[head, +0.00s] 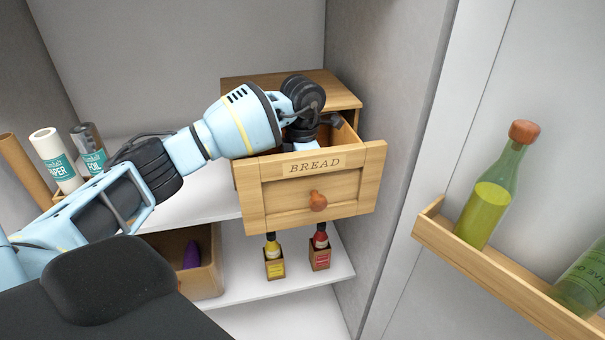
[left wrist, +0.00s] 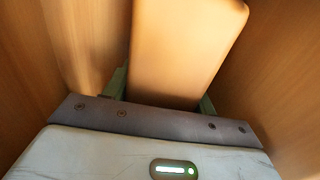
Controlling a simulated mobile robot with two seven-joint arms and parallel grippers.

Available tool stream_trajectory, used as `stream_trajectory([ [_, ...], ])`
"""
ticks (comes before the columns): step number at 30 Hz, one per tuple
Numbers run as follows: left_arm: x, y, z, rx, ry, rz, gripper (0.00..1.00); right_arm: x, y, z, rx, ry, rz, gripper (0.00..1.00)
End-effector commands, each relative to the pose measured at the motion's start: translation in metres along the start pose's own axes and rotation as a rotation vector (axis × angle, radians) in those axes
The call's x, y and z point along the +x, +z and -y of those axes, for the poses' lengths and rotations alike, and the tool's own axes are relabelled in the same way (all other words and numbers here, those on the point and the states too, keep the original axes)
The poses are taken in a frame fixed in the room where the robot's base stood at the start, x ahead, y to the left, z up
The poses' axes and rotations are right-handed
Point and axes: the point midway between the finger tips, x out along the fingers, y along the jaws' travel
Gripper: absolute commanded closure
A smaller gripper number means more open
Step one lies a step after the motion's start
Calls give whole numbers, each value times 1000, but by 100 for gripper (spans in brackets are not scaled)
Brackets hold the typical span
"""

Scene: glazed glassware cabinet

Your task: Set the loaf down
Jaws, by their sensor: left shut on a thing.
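The loaf (left wrist: 188,45) is a smooth, tan-brown block between the fingers of my left gripper (left wrist: 164,96) in the left wrist view. My left gripper is shut on it. Wooden walls stand on both sides of the loaf there. In the head view my left arm reaches down into the open wooden drawer (head: 276,207) labelled BREAD. The drawer front hides the fingers and the loaf. I cannot tell whether the loaf touches the drawer floor. My right gripper is in neither view.
The bread box (head: 335,90) stands on a white shelf (head: 190,211) by the grey side wall. Below are a yellow bottle (head: 274,265), a red bottle (head: 320,256) and a wooden bin (head: 205,278). A door rack (head: 500,275) holds green bottles. Rolls (head: 55,160) stand at left.

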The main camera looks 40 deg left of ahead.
Motion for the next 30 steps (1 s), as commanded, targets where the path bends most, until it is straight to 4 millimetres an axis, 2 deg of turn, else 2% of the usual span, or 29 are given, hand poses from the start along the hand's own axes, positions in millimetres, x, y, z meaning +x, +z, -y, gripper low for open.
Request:
stream_trajectory([
  [2, 2, 0, 0, 0, 0, 0, 82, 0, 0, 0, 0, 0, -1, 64],
  [3, 3, 0, 0, 0, 0, -1, 40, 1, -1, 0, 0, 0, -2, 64],
  [7, 2, 0, 0, 0, 0, -1, 23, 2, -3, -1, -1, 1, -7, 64],
  [16, 1, 0, 0, 0, 0, -1, 22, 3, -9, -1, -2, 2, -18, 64],
  [20, -8, 0, 0, 0, 1, 0, 22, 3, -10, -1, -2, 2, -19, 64],
  [23, -22, 0, -1, 0, 2, 2, 22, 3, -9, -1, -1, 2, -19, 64],
  [30, -71, 1, 0, 0, 2, 2, 22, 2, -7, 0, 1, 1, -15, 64],
])
